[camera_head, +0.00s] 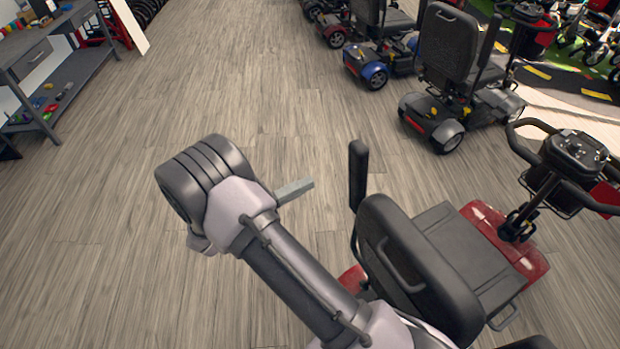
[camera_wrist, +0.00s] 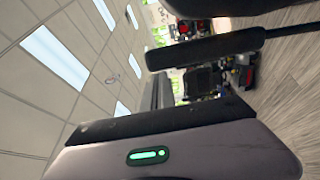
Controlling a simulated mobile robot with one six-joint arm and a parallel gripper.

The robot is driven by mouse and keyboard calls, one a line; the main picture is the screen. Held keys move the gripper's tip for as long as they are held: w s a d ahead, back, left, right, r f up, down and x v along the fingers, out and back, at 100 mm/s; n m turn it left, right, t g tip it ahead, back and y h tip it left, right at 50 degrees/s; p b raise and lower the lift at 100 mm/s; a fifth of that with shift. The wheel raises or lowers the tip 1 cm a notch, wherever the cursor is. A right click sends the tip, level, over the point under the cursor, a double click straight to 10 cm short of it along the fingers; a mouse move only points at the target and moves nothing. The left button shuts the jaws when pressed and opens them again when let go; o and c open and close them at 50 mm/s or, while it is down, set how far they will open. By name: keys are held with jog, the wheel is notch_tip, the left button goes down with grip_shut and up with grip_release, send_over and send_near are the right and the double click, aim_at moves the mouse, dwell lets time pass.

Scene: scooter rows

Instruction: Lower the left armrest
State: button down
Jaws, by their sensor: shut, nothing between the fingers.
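The red scooter (camera_head: 490,250) stands at the lower right in the head view, its black seat back (camera_head: 420,265) nearest me. Its left armrest (camera_head: 358,175) is a black padded bar standing upright beside the seat back. In the wrist view, which is turned sideways, the armrest (camera_wrist: 205,49) crosses the upper right. My gripper (camera_head: 308,185) is shut and empty, just left of the upright armrest and apart from it. The right armrest is not clearly visible.
Other scooters stand in a row at the upper right, the nearest with a black seat (camera_head: 447,45). A grey workbench (camera_head: 60,85) stands at the upper left. The wood floor (camera_head: 230,90) between them is clear.

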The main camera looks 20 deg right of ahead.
aim_at(353, 160)
jog(key=d+b, duration=0.1)
jog(key=d, duration=0.2)
jog(key=w+d, duration=0.1)
jog(key=d, duration=0.2)
jog(key=d+r+b, duration=0.1)
jog(key=d, duration=0.3)
jog(key=shift+w+b, duration=0.15)
jog(key=shift+b, duration=0.15)
jog(key=shift+w+d+r, duration=0.1)
jog(key=shift+d+r, duration=0.05)
jog(key=shift+d, duration=0.3)
jog(key=shift+d+r, duration=0.1)
